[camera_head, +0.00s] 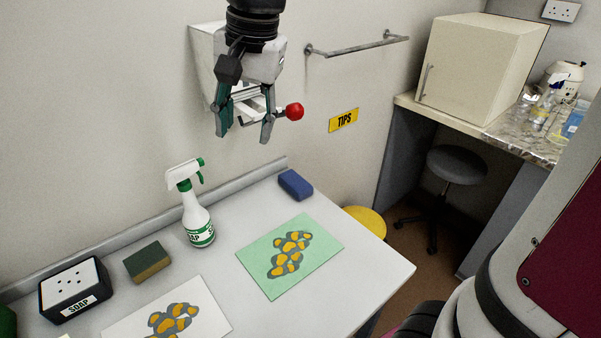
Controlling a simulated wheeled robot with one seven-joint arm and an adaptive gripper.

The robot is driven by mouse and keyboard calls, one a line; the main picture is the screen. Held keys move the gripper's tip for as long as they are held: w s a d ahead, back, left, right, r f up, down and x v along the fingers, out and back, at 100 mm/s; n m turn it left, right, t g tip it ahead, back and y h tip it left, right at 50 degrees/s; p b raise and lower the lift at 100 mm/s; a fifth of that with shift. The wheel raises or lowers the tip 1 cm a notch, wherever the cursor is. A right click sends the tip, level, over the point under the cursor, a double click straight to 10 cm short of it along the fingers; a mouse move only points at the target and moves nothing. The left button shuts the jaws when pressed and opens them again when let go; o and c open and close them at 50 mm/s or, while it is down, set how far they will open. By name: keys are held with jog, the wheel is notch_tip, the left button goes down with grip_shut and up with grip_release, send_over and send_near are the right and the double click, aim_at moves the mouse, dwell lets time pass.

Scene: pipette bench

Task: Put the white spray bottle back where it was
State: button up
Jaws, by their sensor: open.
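The white spray bottle (196,212) stands upright on the white bench (355,275), near the back wall. It has a white and green trigger head and a green label, part of which reads like "SOAP". My gripper (242,134) hangs from the top of the picture, pointing down, above and to the right of the bottle. Its fingers are apart with nothing between them, and it does not touch the bottle.
A green sponge (147,263), a soap box (73,289), a blue block (295,184) and two patterned sheets, green (325,241) and white (215,318), lie on the bench. A wall dispenser with a red knob (295,111) is behind my gripper. A yellow bin (366,222) stands beyond the bench.

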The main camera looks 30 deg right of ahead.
jog(key=s+d+f+n, duration=0.1)
jog(key=s+n, duration=0.1)
jog(key=s, duration=0.4)
jog(key=s+d+f+n+t+h, duration=0.1)
jog(key=s+d+n, duration=0.1)
jog(key=s, duration=0.4)
jog(key=s+d+f+n+t, duration=0.1)
jog(key=s+d+f+n, duration=0.1)
jog(key=s+n, duration=0.2)
jog(key=shift+s, duration=1.05)
jog(key=shift+f, duration=0.1)
